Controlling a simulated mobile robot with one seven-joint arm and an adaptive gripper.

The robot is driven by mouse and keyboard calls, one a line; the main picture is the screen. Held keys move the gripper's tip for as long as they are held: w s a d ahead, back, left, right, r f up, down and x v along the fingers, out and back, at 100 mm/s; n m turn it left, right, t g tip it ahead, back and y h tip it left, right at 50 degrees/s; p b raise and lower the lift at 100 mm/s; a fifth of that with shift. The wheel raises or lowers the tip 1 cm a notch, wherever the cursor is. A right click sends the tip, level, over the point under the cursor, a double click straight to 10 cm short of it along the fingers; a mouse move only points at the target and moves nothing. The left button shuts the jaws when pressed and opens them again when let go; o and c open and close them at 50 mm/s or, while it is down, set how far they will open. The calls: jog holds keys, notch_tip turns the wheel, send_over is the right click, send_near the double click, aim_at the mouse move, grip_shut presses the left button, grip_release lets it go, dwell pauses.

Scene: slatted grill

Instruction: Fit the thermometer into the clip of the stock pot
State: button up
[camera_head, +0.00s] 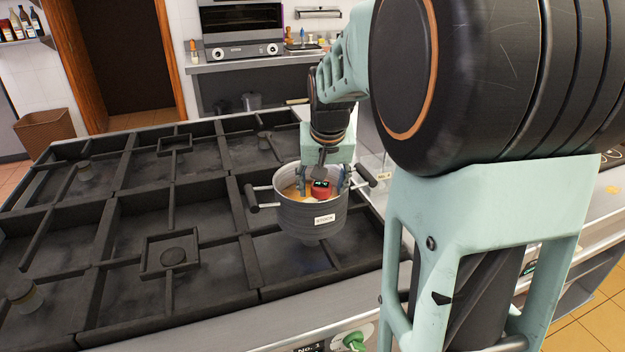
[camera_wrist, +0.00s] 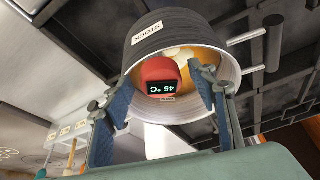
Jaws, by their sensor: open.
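The grey metal stock pot (camera_head: 318,217), labelled STOCK, stands on the right-hand part of the grill with yellowish contents inside. It also shows in the wrist view (camera_wrist: 175,35). The red thermometer (camera_head: 321,190) is at the pot's rim. In the wrist view its red head (camera_wrist: 158,70) has a dark display reading 45 °C upside down. My gripper (camera_head: 324,178) is above the pot and open, with one finger on each side of the thermometer head and gaps visible in the wrist view. The clip and the thermometer's lower part are hidden, so I cannot tell how it is seated.
The black slatted grill (camera_head: 105,235) spreads left of the pot, its burners bare. The pot has side handles (camera_head: 252,197) sticking out. A counter with an oven (camera_head: 242,30) stands at the back. My arm covers much of the right side.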

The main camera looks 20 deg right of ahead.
jog(key=v, duration=0.7)
jog(key=shift+r, duration=0.25)
jog(key=shift+s+d, duration=0.1)
